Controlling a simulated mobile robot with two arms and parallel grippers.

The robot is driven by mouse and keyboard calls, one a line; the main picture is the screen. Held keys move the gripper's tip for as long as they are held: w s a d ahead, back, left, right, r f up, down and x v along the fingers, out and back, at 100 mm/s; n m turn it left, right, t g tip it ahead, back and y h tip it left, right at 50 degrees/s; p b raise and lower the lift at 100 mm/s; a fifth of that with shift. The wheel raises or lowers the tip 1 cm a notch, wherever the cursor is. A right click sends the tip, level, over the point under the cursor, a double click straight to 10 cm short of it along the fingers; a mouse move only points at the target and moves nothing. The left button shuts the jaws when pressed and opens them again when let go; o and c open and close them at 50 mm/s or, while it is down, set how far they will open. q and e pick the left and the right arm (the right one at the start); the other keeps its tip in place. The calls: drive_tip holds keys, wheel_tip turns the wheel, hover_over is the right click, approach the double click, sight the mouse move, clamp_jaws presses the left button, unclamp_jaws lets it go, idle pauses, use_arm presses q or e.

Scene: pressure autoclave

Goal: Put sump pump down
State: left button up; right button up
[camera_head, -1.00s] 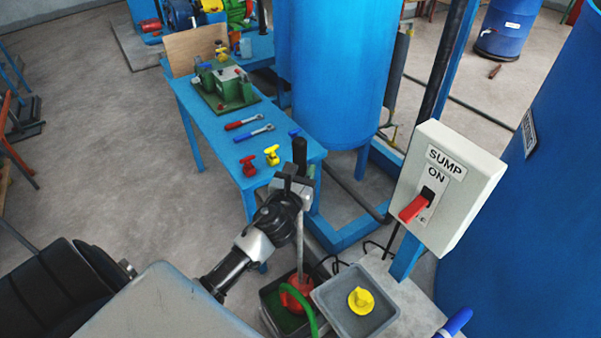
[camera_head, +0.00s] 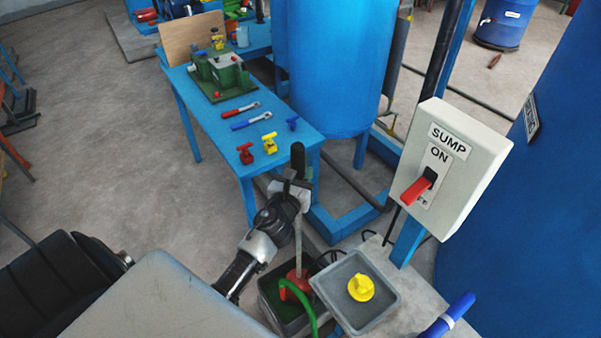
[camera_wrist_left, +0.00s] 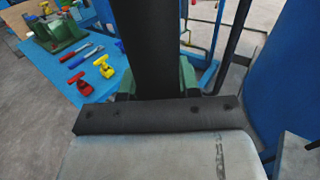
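The sump pump has a red body (camera_head: 296,281), a thin grey rod and a black handle (camera_head: 298,158) on top. It stands nearly upright, its red body inside a dark, square bin (camera_head: 267,283); I cannot tell whether it touches the bottom. A green hose (camera_head: 303,297) curves from it over the bin's front. My left gripper (camera_head: 291,190) is shut around the pump's upper shaft, below the handle top. In the left wrist view the dark handle (camera_wrist_left: 147,50) rises behind my gripper's dark finger bar (camera_wrist_left: 150,117). My right gripper is not in view.
A grey tray (camera_head: 328,294) with a yellow knob (camera_head: 361,288) stands right of the bin. A SUMP switch box (camera_head: 455,168) with a red lever is at the right. A blue table (camera_head: 205,125) with tools lies behind. Blue tanks (camera_head: 332,65) stand near.

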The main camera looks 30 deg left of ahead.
use_arm(q)
drive_tip(key=o, duration=0.5)
drive_tip(key=shift+c, duration=0.2)
drive_tip(key=shift+s+r, duration=0.1)
drive_tip(key=shift+s, duration=0.05)
drive_tip(key=b+v, duration=0.1)
drive_tip(key=v, duration=1.1)
drive_tip(key=shift+b, duration=0.4)
